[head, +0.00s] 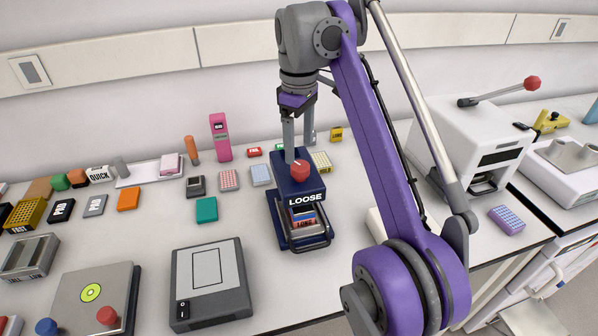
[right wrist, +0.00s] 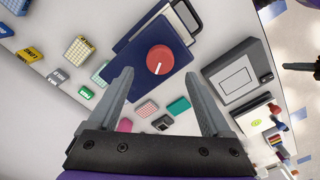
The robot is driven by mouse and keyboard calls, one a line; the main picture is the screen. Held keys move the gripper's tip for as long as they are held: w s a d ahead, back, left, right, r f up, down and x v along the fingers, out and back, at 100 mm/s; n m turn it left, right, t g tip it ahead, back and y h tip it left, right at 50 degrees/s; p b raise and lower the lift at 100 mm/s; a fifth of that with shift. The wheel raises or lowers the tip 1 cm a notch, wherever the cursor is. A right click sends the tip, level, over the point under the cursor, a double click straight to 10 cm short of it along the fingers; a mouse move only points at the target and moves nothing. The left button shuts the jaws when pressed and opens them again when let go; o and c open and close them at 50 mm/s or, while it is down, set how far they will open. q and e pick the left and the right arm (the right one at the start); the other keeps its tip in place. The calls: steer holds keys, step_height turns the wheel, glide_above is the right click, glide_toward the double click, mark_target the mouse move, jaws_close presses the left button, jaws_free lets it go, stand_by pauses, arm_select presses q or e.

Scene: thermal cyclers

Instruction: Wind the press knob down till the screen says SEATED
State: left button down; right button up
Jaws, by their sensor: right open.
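The dark blue press (head: 283,222) stands on the bench in the middle of the head view. Its screen (head: 306,200) reads LOOSE. The round red press knob (head: 300,170) is on its top; in the right wrist view the knob (right wrist: 160,59) shows a white pointer line. A small block with a label sits inside the press, partly hidden by its frame. My right gripper (head: 299,143) points down just above the knob. In the wrist view its open fingers (right wrist: 157,78) stand either side of the line to the knob, with nothing between them. My left gripper is not in view.
A grey device with a pale panel (head: 208,280) stands in front of the press on the left. Several small coloured blocks and racks lie to the left and behind. A white machine with a red-tipped lever (head: 470,140) stands at right.

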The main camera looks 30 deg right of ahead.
mark_target(300, 164)
step_height(300, 164, down, 7)
steer(key=shift+r+b, duration=0.1)
steer(key=shift+b, duration=0.75)
jaws_close()
steer(key=shift+r+m+p, duration=0.2)
steer(key=shift+m+p, duration=0.95)
steer(key=shift+m, duration=0.25)
steer(key=shift+f+m+p, duration=0.1)
steer(key=shift+m+p, duration=0.75)
steer(key=shift+m, duration=0.75)
jaws_free()
